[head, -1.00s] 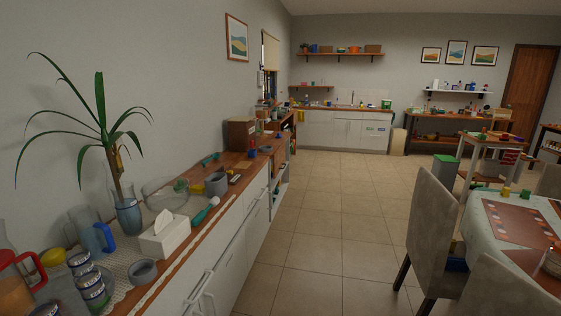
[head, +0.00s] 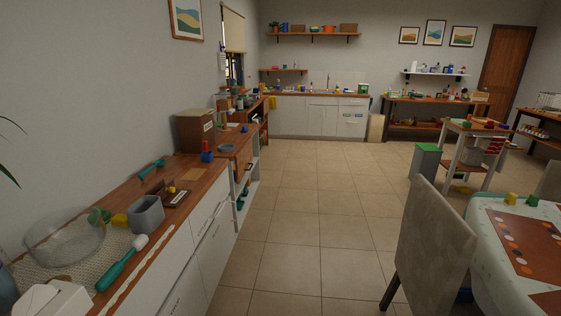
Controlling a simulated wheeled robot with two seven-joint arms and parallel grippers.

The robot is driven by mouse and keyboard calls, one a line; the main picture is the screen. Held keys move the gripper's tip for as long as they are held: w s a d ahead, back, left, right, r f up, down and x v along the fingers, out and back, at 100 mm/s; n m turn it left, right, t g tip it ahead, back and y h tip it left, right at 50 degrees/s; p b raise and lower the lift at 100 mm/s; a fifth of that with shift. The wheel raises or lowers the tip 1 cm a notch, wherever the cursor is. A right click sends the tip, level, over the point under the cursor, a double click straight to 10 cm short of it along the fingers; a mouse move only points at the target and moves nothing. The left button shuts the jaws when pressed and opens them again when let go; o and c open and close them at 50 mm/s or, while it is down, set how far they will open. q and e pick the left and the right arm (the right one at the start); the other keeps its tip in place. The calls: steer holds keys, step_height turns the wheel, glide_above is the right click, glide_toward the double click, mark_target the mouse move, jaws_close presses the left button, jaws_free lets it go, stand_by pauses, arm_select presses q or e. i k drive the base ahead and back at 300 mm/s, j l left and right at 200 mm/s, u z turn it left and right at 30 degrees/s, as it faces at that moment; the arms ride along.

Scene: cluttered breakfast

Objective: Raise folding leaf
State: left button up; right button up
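A long wooden-topped sideboard (head: 122,205) with white fronts runs along the left wall. A second wooden top (head: 236,142) with open white shelves below continues beyond it. A small wooden-topped trolley (head: 462,128) stands at the right, in front of the back wall. Neither of my grippers is in view.
The tiled floor (head: 300,190) is open down the middle towards the white kitchen units (head: 305,117). A beige chair (head: 430,245) and a cloth-covered table (head: 487,240) stand on the right. A grey bin with a green lid (head: 425,162) stands near the trolley.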

mark_target(243, 159)
steer(key=i+l, duration=0.15)
steer(key=i, duration=0.75)
steer(key=i+l, duration=0.15)
steer(key=i, duration=0.75)
steer(key=l+z, duration=0.05)
